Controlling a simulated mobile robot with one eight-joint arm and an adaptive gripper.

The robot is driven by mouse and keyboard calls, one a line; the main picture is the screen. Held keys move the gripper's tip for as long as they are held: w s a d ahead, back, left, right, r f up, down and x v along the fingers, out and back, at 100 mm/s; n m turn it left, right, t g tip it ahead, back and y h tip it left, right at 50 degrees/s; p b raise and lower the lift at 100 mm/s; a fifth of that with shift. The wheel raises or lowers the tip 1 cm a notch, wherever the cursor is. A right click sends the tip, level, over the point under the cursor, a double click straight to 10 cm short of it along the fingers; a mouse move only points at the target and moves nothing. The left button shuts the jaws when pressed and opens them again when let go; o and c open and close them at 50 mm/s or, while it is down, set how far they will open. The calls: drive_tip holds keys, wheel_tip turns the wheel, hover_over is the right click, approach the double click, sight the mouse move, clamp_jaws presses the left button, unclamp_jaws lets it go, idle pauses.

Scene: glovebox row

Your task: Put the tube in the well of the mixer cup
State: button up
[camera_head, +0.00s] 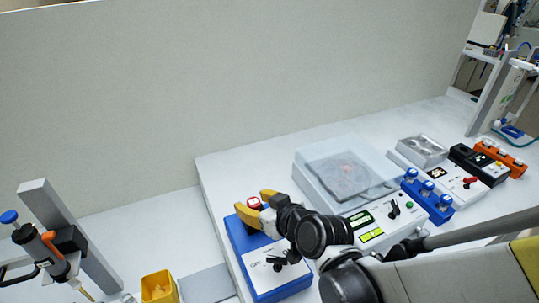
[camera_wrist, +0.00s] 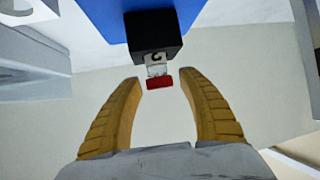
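The tube has a red cap (camera_wrist: 158,83) and a short clear body (camera_wrist: 156,67). In the wrist view it stands in line with the black mixer cup (camera_wrist: 153,36), its lower part hidden by the cup. How deep it sits I cannot tell. The cup is on the blue mixer (camera_head: 250,263), which has a white front panel. My gripper (camera_wrist: 160,79) is open, its yellow fingertips on either side of the cap, with a visible gap on both sides. In the head view my gripper (camera_head: 253,205) is over the mixer's back, the red cap (camera_head: 253,202) between its fingers.
A clear-lidded device (camera_head: 345,170) stands close to the right of my arm. A blue rack (camera_head: 427,197), a white device with a red knob (camera_head: 440,175) and an orange rack (camera_head: 502,158) are farther right. A yellow container (camera_head: 159,287) and a pipette stand (camera_head: 70,240) are at the left.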

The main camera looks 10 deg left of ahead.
drive_tip(key=shift+r, duration=0.15)
drive_tip(key=shift+s+d+r+p, duration=0.15)
drive_tip(key=shift+r+p, duration=0.1)
drive_tip(key=shift+p, duration=0.1)
drive_tip(key=p+v, duration=0.4)
drive_tip(key=v, duration=0.6)
drive_tip(key=s+d+r+m+h, duration=0.1)
drive_tip(key=d+m+h, duration=0.1)
drive_tip(key=d, duration=0.5)
drive_tip(key=s+d+r+m+g+h, duration=0.1)
drive_tip(key=s+d+m+h, duration=0.1)
drive_tip(key=d, duration=0.6)
drive_tip(key=s+d+r+m+g+h, duration=0.1)
drive_tip(key=d+m+h, duration=0.3)
drive_tip(key=d, duration=0.4)
drive_tip(key=shift+s+r+m, duration=0.3)
drive_tip(key=shift+s+r, duration=0.25)
